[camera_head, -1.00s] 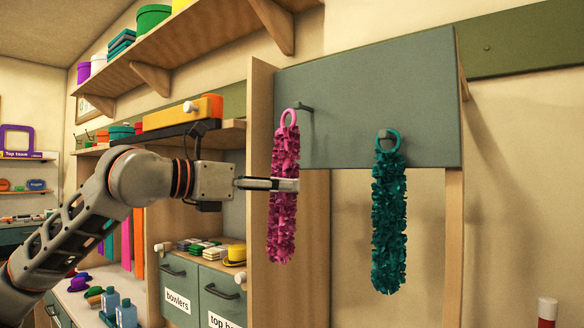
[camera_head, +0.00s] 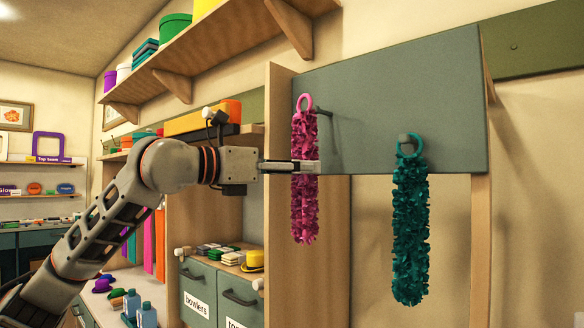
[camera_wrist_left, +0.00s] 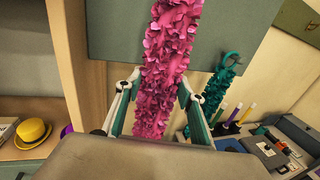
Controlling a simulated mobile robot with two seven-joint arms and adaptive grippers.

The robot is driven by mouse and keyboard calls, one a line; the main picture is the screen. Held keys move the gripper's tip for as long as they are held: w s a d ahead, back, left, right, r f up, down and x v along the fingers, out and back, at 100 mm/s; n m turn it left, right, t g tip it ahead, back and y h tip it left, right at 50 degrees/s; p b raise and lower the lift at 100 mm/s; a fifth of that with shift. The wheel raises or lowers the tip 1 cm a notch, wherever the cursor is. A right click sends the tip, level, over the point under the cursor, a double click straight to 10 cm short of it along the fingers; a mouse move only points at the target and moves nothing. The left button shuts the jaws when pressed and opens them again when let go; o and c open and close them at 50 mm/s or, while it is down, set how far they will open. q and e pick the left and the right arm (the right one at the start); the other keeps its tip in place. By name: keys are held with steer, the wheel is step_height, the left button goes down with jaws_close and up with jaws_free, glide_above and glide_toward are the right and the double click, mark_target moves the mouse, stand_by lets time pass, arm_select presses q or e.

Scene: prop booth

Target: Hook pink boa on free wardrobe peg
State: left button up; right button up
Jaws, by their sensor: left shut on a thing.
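The pink boa (camera_head: 304,205) hangs upright in my left gripper (camera_head: 306,167), which is shut on its upper half; its pink ring (camera_head: 305,103) stands up at the top. The free peg (camera_head: 324,113) sticks out of the grey-green wardrobe board (camera_head: 400,100), just right of the ring and about level with the ring's lower edge. I cannot tell whether the ring is around the peg's tip. In the left wrist view the boa (camera_wrist_left: 164,60) runs between both fingers (camera_wrist_left: 160,95); its ring is out of frame. My right gripper is not in view.
A teal boa (camera_head: 410,230) hangs by its ring on the right peg (camera_head: 404,138). A wooden side panel (camera_head: 282,230) stands close left of the pink boa. Drawers (camera_head: 200,290) and shelves lie farther left. Space below the board between the boas is clear.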

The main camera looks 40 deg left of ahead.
arm_select(q)
steer(key=shift+w+d+f, duration=0.1)
steer(key=shift+w+f, duration=0.15)
steer(key=shift+w, duration=0.85)
steer(key=shift+w+d+f, duration=0.1)
steer(key=shift+w+f, duration=0.15)
steer(key=shift+w, duration=0.8)
steer(key=shift+w+d+f, duration=0.1)
steer(key=shift+w+f, duration=0.15)
steer(key=shift+w, duration=0.85)
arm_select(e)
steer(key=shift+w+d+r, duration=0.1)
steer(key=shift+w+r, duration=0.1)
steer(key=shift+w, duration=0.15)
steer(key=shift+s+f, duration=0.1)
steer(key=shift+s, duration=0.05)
